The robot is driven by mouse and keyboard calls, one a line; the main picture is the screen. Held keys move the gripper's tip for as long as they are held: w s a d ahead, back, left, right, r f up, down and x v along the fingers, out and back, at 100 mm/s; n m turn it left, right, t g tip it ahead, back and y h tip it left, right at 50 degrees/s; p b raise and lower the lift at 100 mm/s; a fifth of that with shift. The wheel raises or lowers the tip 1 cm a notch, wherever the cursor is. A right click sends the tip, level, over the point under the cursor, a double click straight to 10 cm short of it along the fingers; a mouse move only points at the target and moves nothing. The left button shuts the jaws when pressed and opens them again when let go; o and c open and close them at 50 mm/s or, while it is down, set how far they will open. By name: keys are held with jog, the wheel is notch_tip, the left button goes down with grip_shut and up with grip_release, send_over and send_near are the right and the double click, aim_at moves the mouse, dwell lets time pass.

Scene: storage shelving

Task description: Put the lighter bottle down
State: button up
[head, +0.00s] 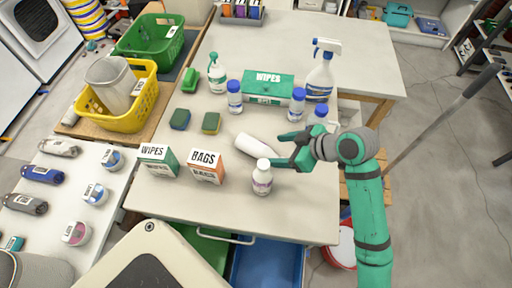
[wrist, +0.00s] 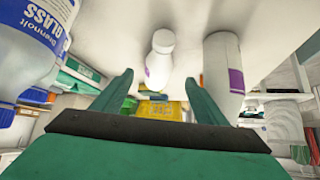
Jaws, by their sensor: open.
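A white bottle with a purple label (head: 262,180) stands upright near the front edge of the worktable. In the wrist view two white bottles with purple labels show beyond the fingers, one in the middle (wrist: 160,60) and one at the right (wrist: 223,70). Nothing is held. Which bottle is lighter cannot be seen.
Behind stand blue-capped bottles (head: 235,97), a spray bottle (head: 321,75) and a green wipes box (head: 268,88). A wipes carton (head: 158,161) and a bags carton (head: 206,167) stand at the left. The table's front right area (head: 310,210) is clear.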

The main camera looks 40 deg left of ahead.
aim_at(264, 149)
jog(key=x, duration=0.3)
jog(key=shift+a, duration=0.1)
jog(key=shift+w+a+f, duration=0.15)
jog(key=shift+a+f, duration=0.1)
jog(key=shift+x, duration=2.35)
jog(key=shift+a+r, duration=0.2)
jog(key=c, duration=1.2)
jog(key=shift+r, duration=0.1)
notch_tip(264, 149, up, 18)
